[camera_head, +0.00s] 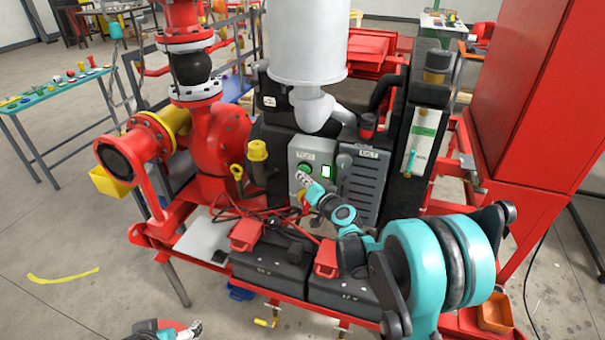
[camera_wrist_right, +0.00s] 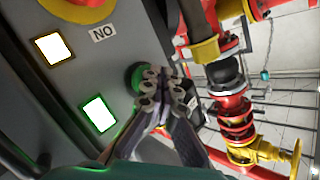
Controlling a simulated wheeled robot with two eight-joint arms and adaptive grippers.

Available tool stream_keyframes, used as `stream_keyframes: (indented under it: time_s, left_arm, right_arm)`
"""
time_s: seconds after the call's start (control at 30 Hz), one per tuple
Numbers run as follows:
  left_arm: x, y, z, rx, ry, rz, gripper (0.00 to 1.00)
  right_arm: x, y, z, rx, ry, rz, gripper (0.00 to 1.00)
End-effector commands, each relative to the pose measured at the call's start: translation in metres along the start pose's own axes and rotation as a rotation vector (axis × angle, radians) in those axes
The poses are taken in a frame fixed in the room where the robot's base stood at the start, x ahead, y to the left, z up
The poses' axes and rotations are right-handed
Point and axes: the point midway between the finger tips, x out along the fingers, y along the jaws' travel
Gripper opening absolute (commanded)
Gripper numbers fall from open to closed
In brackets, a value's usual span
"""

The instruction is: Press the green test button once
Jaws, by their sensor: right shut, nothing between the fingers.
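The green test button (camera_head: 305,168) is on the grey control panel (camera_head: 318,150) of the pump skid. In the right wrist view the green button (camera_wrist_right: 134,76) is partly hidden behind my fingertips. My right gripper (camera_head: 302,179) is shut and empty, its tips (camera_wrist_right: 158,78) at the button. I cannot tell whether they touch it or are just in front. A lit white square with a green rim (camera_wrist_right: 99,114) is beside the button; it also shows in the head view (camera_head: 326,171). My left gripper (camera_head: 190,329) is at the bottom edge, small and partly cut off.
In the right wrist view an amber-rimmed lit square (camera_wrist_right: 53,49) and a yellow-and-red knob (camera_wrist_right: 80,8) share the panel. Black batteries (camera_head: 270,265) with red clamps stand below it. A yellow-capped part (camera_head: 257,150) is just left of the panel.

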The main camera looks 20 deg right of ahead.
Motion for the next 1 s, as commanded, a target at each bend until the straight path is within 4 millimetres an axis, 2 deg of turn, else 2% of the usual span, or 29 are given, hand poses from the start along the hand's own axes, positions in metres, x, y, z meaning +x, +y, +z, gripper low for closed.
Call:
stream_keyframes:
  time_s: [0.57,1.0]
  left_arm:
    - [0.0,0.0,0.0,0.0,0.0,0.0,0.83]
    - [0.002,0.0,0.001,0.0,0.0,0.0,0.83]
  right_arm:
    - [0.001,0.001,-0.001,0.0,0.001,0.001,0.0]
    - [-0.013,-0.009,0.009,0.0,0.001,0.0,0.0]
